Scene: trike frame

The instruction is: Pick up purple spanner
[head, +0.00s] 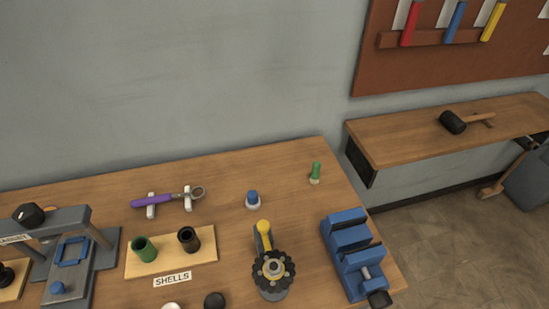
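The purple spanner (156,200) lies on the wooden workbench (290,175) in the left half of the head view. Its purple handle points left and its dark metal ring end (197,192) points right. It rests across two small white supports (151,208), apparently a little above the bench top. Neither of my grippers shows in the head view.
In front of the spanner stands a board labelled SHELLS (172,279) with a green cup (145,249) and a dark cup (189,239). A grey press (75,255) is at left, a blue vise (352,255) at right. The bench behind the spanner is clear.

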